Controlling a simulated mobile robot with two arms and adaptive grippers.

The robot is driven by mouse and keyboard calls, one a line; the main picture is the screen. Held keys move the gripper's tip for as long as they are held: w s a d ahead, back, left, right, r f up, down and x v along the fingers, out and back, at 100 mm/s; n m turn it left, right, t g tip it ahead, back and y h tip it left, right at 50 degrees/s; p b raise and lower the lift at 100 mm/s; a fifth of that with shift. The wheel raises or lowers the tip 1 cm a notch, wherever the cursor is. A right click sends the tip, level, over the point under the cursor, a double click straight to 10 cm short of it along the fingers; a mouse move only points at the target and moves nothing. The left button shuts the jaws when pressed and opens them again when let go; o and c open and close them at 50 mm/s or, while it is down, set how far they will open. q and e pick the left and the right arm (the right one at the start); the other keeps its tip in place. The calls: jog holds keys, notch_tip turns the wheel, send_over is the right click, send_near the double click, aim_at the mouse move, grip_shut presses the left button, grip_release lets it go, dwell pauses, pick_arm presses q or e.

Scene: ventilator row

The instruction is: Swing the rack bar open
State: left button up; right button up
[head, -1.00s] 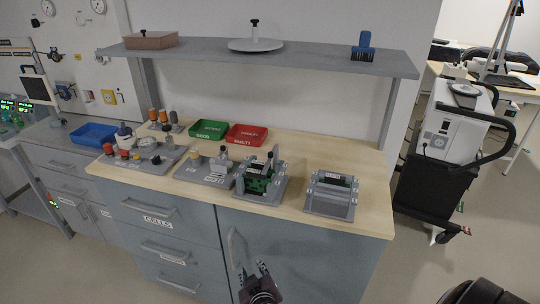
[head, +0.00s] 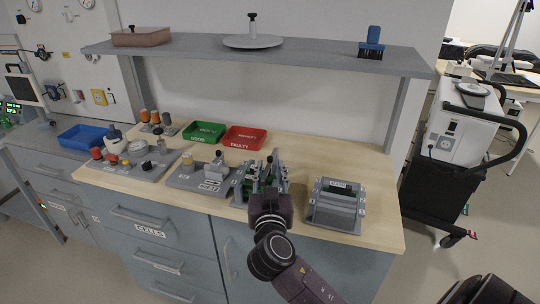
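A grey rack (head: 337,206) stands on the wooden worktop at the right, with green pieces inside and grey bars running across it. To its left is a second grey holder (head: 243,186) with upright posts and a green part, largely covered by my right gripper (head: 270,187). My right gripper reaches in from the lower right, in front of or over this holder. Its fingers are dark and small against the holder, so I cannot tell whether they are open, shut or touching it. My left gripper is out of view.
A green tray (head: 204,132) and a red tray (head: 244,138) lie behind. A grey plate with a small block (head: 205,178) and a board with knobs and a jar (head: 128,160) stand to the left. A grey shelf (head: 330,62) overhangs the worktop's back.

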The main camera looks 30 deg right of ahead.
aim_at(270, 159)
jog(key=x, duration=0.3)
jog(key=shift+w, duration=0.15)
jog(key=shift+w+d+p, duration=0.35)
jog(key=shift+w, duration=0.15)
jog(key=shift+w+d+f, duration=0.1)
jog(key=shift+w+d, duration=0.05)
jog(key=shift+w, duration=0.05)
jog(key=c, duration=0.7)
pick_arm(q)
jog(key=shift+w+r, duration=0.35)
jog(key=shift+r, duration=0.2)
pick_arm(e)
grip_shut()
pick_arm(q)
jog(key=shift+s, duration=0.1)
